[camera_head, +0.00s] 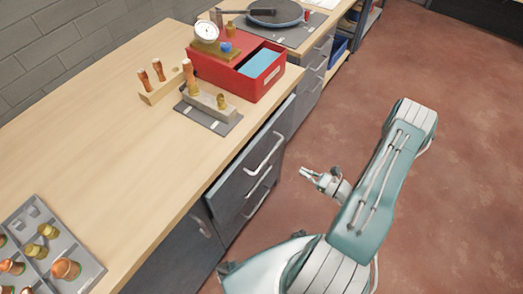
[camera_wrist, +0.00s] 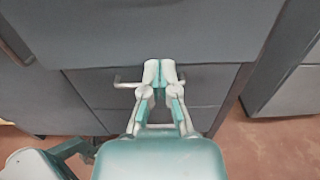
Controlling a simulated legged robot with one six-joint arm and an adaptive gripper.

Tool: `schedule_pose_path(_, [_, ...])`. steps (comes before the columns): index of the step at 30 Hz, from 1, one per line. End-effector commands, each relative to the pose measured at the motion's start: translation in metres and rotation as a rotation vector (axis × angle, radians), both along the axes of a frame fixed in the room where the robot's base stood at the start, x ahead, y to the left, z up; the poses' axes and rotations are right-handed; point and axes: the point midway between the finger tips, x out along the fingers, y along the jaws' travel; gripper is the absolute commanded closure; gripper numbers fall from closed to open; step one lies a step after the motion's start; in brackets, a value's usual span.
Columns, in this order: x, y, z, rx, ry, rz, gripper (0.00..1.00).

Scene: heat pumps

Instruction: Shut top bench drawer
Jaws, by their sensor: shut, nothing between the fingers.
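The top bench drawer (camera_head: 245,166) is dark grey with a silver bar handle (camera_head: 265,152). It stands out a little from under the wooden bench top, and a pale strip of its upper edge shows. My gripper (camera_head: 306,173) is in front of the drawers, to the right of the handle and apart from it in the head view. In the wrist view my gripper (camera_wrist: 160,70) has its fingertips together and nothing between them. A grey panel (camera_wrist: 150,35) fills the top of that view. Below it a handle (camera_wrist: 128,83) is partly hidden behind the fingers; contact cannot be told.
The bench top (camera_head: 110,125) carries a red box (camera_head: 235,75), wooden blocks with copper fittings (camera_head: 160,88) and a grey tray (camera_head: 70,245) of fittings. Lower drawers (camera_head: 258,192) and a cupboard (camera_head: 185,250) are below. The red floor (camera_head: 440,180) to the right is clear.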

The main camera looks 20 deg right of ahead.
Motion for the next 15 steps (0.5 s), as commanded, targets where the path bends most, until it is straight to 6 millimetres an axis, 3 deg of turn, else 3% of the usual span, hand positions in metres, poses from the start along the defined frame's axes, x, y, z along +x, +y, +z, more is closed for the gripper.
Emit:
schedule_pose_path(5, [0.006, 0.006, 0.001, 0.002, -0.006, 0.0, 1.0])
schedule_pose_path(15, [0.051, 0.037, 0.0, 0.0, -0.005, 0.003, 1.0])
